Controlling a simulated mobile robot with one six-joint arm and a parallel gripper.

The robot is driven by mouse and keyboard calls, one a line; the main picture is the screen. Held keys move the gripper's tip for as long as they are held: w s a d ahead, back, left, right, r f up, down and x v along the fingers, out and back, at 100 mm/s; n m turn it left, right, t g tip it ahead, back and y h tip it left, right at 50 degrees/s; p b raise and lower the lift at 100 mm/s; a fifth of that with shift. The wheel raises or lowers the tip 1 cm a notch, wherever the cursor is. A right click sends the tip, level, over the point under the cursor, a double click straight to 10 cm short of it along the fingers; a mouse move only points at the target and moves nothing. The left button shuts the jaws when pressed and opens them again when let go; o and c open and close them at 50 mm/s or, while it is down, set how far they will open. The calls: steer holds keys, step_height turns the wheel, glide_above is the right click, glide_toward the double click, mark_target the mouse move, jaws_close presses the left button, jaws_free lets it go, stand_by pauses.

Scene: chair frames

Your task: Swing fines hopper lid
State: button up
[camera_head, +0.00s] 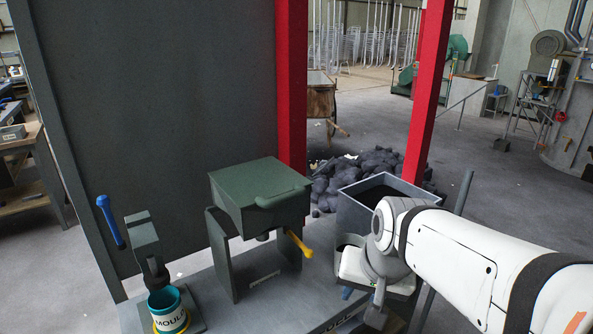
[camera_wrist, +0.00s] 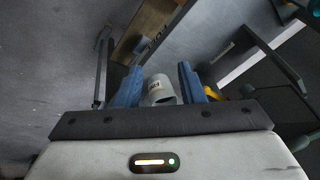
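A dark green box hopper (camera_head: 258,188) with a flat, closed-looking lid stands on a grey stand; a yellow handle (camera_head: 298,243) sticks out low at its right. I cannot read a name marking it as the fines hopper. A square grey open-topped bin (camera_head: 365,212) with dark contents stands right of it, partly behind my arm. My gripper is mostly hidden by my arm in the head view. In the wrist view my gripper (camera_wrist: 160,84) has its two blue fingers apart.
A teal tub marked "MOUL…" (camera_head: 168,310) stands front left beside a grey bracket (camera_head: 146,245). A blue handle (camera_head: 110,220) is on the dark panel (camera_head: 150,110) behind. Red posts (camera_head: 430,90) and a dark rubble heap (camera_head: 370,166) lie behind the bin. Open floor lies right.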

mark_target(288, 195)
steer(key=w+a+r+m+t+y+p, duration=0.35)
steer(key=w+a+r+m, duration=0.55)
steer(key=w+r, duration=0.6)
steer(key=shift+n+g, duration=0.35)
steer(key=shift+n, duration=0.05)
steer(key=b+x, duration=0.1)
steer(key=x, duration=0.3)
steer(key=b+x, duration=0.2)
steer(key=x, duration=0.3)
steer(key=shift+a, duration=0.25)
steer(key=shift+w, duration=0.1)
steer(key=shift+c, duration=0.3)
steer(key=shift+r, duration=0.1)
jaws_close()
steer(key=r+p, duration=0.1)
steer(key=r, duration=0.1)
steer(key=r+p, duration=0.1)
steer(key=p, duration=0.1)
steer(key=r+p, duration=0.2)
steer(key=shift+w+a+r, duration=0.25)
steer(key=shift+w+r, duration=0.1)
steer(key=shift+r, duration=0.15)
